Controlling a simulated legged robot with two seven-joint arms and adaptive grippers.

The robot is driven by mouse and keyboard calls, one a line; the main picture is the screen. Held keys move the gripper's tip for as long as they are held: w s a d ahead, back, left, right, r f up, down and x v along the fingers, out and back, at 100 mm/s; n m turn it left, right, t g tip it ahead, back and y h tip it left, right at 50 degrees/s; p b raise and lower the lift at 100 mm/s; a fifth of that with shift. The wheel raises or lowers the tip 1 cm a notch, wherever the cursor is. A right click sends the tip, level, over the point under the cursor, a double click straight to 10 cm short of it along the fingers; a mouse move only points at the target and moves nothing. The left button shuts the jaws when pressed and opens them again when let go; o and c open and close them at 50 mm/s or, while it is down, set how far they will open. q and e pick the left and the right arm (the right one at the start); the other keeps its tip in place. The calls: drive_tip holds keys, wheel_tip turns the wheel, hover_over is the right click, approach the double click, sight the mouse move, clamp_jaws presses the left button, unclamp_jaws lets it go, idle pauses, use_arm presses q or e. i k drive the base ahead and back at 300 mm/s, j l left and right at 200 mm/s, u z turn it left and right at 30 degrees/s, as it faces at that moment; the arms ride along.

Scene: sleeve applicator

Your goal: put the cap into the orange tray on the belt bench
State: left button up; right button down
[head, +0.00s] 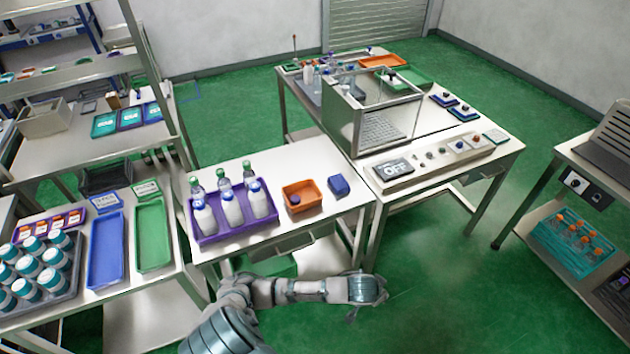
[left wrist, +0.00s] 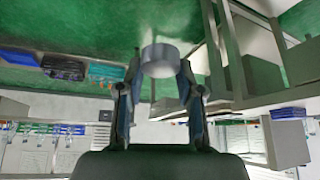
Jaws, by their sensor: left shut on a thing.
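My left gripper (head: 378,292) is in the head view, in front of the benches and over the green floor. In the left wrist view my left gripper (left wrist: 158,75) is shut on a pale grey round cap (left wrist: 160,61), held between the fingertips. The cap cannot be made out clearly in the head view. A flat orange tray (head: 385,61) lies at the far end of the bench with the clear-walled machine, well away from my gripper. My right gripper is not in view.
A purple tray (head: 207,237) with several white bottles stands left of the orange bin, and a blue block (head: 338,186) right of it. The clear-walled machine (head: 375,115) and control panel (head: 430,159) stand before the far orange tray.

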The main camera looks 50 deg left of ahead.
sight(308, 197)
drive_tip(key=i+l+u, duration=0.15)
drive_tip(key=i+u, duration=0.3)
drive_tip(key=i+l+u, duration=0.25)
drive_tip(key=i+u, duration=0.25)
drive_tip(key=i+l+u, duration=0.2)
drive_tip(key=l+u, duration=0.25)
drive_tip(key=i+l+u, duration=0.3)
drive_tip(key=l+u, duration=0.2)
